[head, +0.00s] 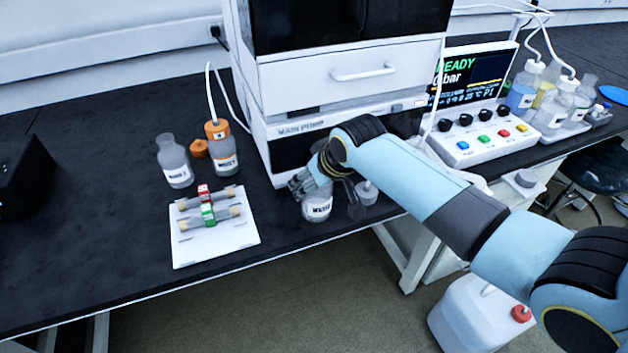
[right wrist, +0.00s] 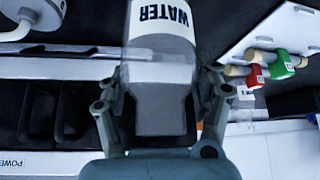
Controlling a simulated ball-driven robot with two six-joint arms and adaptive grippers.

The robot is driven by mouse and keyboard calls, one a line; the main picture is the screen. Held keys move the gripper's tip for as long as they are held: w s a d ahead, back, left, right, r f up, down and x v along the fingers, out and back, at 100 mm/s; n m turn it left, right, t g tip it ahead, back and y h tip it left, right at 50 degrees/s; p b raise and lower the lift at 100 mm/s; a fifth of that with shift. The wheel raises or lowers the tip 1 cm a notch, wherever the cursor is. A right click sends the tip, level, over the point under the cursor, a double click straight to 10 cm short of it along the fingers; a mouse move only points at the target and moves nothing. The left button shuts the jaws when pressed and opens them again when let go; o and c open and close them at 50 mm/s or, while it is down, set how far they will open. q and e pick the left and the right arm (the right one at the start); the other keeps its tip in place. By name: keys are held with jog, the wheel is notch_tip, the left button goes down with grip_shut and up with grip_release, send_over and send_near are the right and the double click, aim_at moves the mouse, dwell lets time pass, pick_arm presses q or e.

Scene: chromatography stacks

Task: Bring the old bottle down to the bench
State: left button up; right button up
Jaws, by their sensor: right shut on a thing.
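My right gripper (head: 316,184) reaches in front of the instrument stack and is shut on a clear bottle (head: 318,209) with a white label. In the right wrist view, this bottle (right wrist: 160,70) sits between the fingers of the gripper (right wrist: 160,110), and its label reads WATER. The bottle is close to the bench's front edge; I cannot tell whether its base touches the bench (head: 90,240). A second clear, open bottle (head: 174,163) with a label stands on the bench at left. Beside it stands an orange-capped bottle (head: 222,150) with a tube in its cap. My left gripper is not in view.
A loose orange cap (head: 199,148) lies between the left bottles. A white board (head: 190,254) holds two columns with red and green fittings. The instrument stack (head: 350,75) rises behind my gripper, with a small vessel (head: 367,194) just right.

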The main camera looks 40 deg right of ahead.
jog(key=o, duration=1.4)
jog(key=p+v, duration=0.2)
jog(key=v, duration=1)
jog(key=s+d+f+g, duration=0.1)
jog(key=s+f, duration=0.5)
jog(key=f, duration=0.5)
jog(key=s+d+f+g, duration=0.15)
jog(key=s+f, duration=0.35)
jog(key=f, duration=0.7)
jog(key=s+f+g, duration=0.1)
jog(key=s+f, duration=0.4)
jog(key=s, duration=0.4)
jog(key=s+a+f+g, duration=0.1)
jog(key=s+f, duration=0.4)
jog(key=s, duration=0.5)
jog(key=s+f+g, duration=0.1)
jog(key=s+f, duration=0.4)
jog(key=s, duration=0.4)
jog(key=shift+s+a+n+h, duration=0.3)
jog(key=shift+s+a+n, duration=0.1)
